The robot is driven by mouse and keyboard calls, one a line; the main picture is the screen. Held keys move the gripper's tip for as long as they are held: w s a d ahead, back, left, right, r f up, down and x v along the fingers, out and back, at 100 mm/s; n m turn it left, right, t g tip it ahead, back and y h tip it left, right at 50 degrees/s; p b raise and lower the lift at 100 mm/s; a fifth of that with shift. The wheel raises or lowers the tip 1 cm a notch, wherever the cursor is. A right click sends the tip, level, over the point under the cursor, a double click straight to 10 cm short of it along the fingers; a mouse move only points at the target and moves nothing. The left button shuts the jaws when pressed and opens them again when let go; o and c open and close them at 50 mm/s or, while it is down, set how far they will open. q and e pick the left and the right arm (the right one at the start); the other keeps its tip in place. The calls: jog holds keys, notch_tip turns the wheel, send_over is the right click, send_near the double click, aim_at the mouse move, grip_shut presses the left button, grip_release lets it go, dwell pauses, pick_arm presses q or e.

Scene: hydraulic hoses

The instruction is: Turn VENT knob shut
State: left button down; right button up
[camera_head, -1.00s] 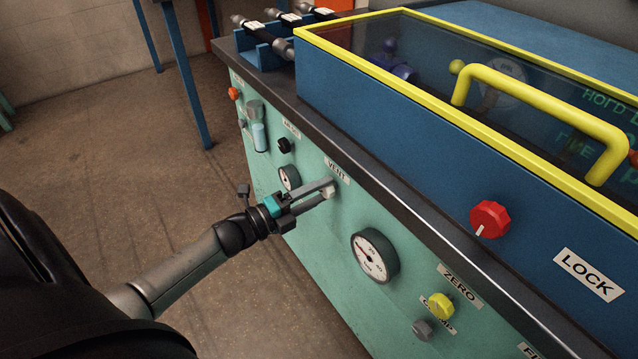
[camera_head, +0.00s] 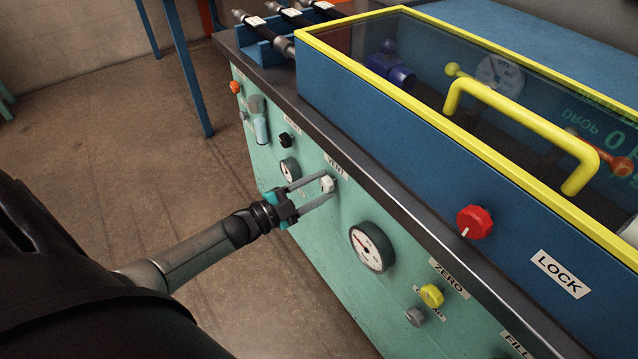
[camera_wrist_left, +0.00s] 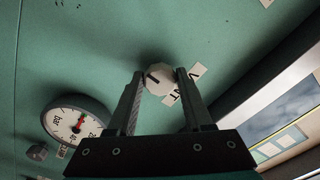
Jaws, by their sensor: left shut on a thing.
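The VENT knob (camera_head: 327,184) is a small white knob on the green front panel, just below its VENT label (camera_head: 336,167). In the left wrist view the knob (camera_wrist_left: 160,80) is a pale, many-sided disc with a dark pointer line, and the label beside it is partly covered by a finger. My left gripper (camera_head: 324,187) reaches the panel from the left and is shut on the knob, one finger on each side. Both fingertips also flank it in the left wrist view (camera_wrist_left: 159,75). My right gripper is not in view.
A black knob (camera_head: 285,140), yellow knob (camera_head: 431,295) and red LOCK knob (camera_head: 474,222) are nearby. The dark bench edge (camera_head: 400,206) overhangs above.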

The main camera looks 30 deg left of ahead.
pick_arm(q)
jog(key=shift+n, duration=0.4)
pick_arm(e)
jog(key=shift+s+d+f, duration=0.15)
pick_arm(q)
jog(key=shift+c, duration=1.5)
grip_release()
jog(key=shift+s, duration=0.15)
jog(key=shift+s+a+p, duration=0.2)
jog(key=shift+s+p, duration=0.1)
jog(key=p+v, duration=0.2)
jog(key=v, duration=1.2)
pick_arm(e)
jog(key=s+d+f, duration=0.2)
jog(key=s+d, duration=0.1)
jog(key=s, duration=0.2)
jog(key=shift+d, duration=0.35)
pick_arm(q)
jog(key=shift+s+f, duration=0.1)
jog(key=shift+f, duration=0.05)
